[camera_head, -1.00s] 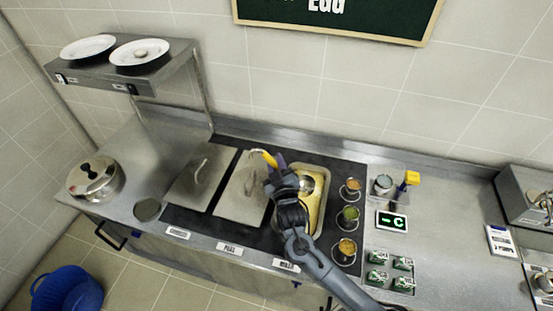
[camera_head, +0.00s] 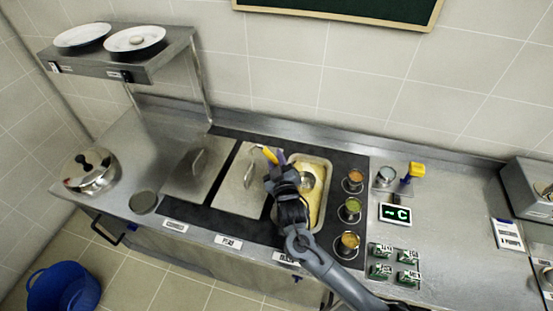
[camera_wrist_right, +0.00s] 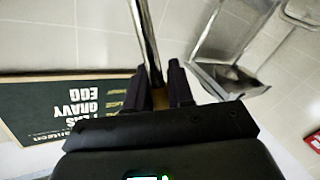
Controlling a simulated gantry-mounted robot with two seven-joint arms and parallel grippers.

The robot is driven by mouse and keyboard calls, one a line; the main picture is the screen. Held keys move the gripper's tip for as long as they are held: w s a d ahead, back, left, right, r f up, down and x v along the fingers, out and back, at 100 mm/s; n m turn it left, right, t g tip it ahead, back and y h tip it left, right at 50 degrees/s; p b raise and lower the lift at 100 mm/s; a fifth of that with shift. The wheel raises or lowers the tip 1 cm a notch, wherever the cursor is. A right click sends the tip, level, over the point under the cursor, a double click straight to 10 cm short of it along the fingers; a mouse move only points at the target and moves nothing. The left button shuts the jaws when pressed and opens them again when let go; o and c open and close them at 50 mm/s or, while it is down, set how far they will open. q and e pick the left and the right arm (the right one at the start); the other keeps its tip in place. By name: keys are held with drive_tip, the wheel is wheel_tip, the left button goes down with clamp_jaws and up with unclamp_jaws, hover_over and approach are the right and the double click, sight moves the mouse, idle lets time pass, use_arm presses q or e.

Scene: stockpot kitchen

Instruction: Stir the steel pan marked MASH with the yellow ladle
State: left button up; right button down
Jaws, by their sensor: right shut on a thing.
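The steel pan (camera_head: 327,168) holding yellow mash is set in the dark counter, right of two lidded pans. Its front label (camera_head: 285,258) is partly hidden by my right arm. My right gripper (camera_head: 274,168) is over the pan's left edge, shut on the yellow ladle (camera_head: 269,154). The yellow handle end sticks out at upper left. The ladle's round steel bowl (camera_head: 307,179) is at the back part of the pan; its depth in the mash is unclear. In the right wrist view the steel shaft (camera_wrist_right: 146,40) runs between the fingers (camera_wrist_right: 160,92). My left gripper is not in view.
Lidded pans (camera_head: 240,180) are directly left. Several small sauce cups (camera_head: 351,209) line the right side, with a timer-like display (camera_head: 395,214) beyond. A pot with a lid (camera_head: 90,172) stands far left under a plate shelf (camera_head: 125,62). The counter at right has clear room.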

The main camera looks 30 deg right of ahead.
wheel_tip(320, 180, down, 7)
drive_tip(key=b, duration=0.3)
idle(0.6)
drive_tip(key=shift+w+a, duration=0.15)
